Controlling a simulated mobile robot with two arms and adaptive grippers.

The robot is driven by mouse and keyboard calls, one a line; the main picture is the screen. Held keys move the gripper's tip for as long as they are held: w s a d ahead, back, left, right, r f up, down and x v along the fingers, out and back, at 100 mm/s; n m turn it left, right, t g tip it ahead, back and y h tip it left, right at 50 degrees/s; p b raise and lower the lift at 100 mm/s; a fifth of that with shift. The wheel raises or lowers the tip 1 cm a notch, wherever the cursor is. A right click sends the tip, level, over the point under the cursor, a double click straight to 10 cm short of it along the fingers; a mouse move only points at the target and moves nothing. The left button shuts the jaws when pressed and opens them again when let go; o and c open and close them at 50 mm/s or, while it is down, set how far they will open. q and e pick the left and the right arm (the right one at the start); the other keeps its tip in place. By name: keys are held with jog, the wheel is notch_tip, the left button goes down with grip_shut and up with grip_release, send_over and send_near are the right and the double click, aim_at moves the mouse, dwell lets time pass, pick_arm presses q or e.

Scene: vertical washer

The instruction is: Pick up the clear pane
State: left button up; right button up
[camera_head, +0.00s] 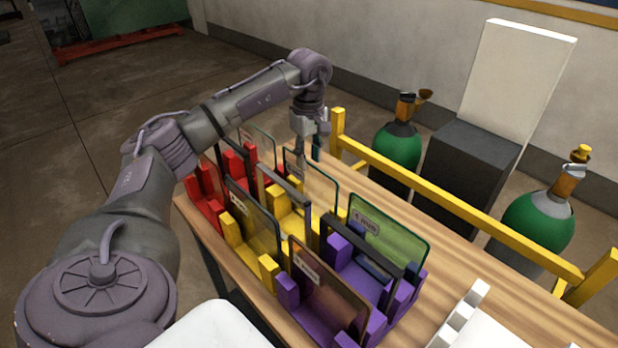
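A clear, see-through pane (318,187) with a dark edge and a small label stands upright at the far side of the yellow rack (290,226). My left gripper (303,158) points down right at the top edge of this pane, near its left corner. The fingertips are small and partly merge with the pane and racks behind, so I cannot tell whether they touch it or how far apart they are. My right gripper is not in view.
A greenish pane (388,236) and a brownish pane (325,285) stand in the purple rack (352,272). A greyish pane (252,222) stands at the yellow rack's near side. A red rack (207,205) is left. A yellow rail (440,199) and green cylinders (398,149) lie beyond.

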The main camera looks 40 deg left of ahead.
aim_at(308, 162)
pick_arm(q)
notch_tip(308, 162, down, 4)
jog(key=shift+r+p, duration=0.15)
jog(key=shift+p, duration=0.75)
jog(key=shift+f, duration=0.45)
grip_shut()
jog(key=shift+r, duration=0.1)
